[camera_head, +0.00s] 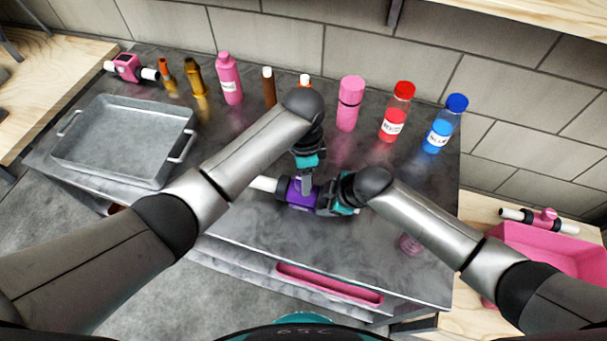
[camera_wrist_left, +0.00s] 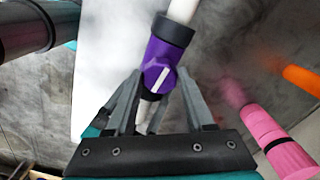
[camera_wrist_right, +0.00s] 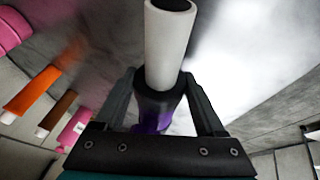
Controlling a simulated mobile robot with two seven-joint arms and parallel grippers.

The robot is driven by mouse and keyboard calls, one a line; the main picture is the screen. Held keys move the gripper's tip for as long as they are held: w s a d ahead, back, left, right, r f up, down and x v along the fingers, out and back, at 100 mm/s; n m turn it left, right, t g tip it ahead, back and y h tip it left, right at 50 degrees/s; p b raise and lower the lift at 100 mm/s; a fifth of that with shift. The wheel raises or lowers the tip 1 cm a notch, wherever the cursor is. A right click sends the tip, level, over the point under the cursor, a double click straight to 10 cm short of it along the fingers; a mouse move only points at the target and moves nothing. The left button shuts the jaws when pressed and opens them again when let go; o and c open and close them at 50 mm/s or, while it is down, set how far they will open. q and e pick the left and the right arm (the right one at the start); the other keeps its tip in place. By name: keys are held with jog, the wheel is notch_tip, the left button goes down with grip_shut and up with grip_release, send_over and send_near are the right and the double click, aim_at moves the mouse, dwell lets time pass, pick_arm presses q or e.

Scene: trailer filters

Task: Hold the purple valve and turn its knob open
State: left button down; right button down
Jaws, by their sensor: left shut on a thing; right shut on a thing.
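The purple valve (camera_head: 297,193) is a short purple body with black collars and white pipe ends, on or just above the grey table near its middle. My left gripper (camera_head: 306,187) reaches it from behind. In the left wrist view its fingers stand either side of the purple knob (camera_wrist_left: 161,77), which has a white stripe; it is shut on this knob. My right gripper (camera_head: 326,200) comes from the right and is shut on the valve's right end. The right wrist view shows a white pipe end (camera_wrist_right: 168,45) and black collar (camera_wrist_right: 158,101) between its fingers. The grippers partly hide the valve.
Behind stand a row of bottles, including a pink bottle (camera_head: 230,80), pink cylinder (camera_head: 349,103), red bottle (camera_head: 396,112) and blue bottle (camera_head: 445,125). A metal tray (camera_head: 68,150) is at left, a pink valve (camera_head: 128,67) behind it. A pink bin (camera_head: 520,243) stands at right.

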pick_arm(q)
jog(key=shift+n, duration=0.6)
jog(key=shift+c, duration=1.3)
grip_release()
jog(key=shift+r, duration=0.1)
notch_tip(320, 180, up, 12)
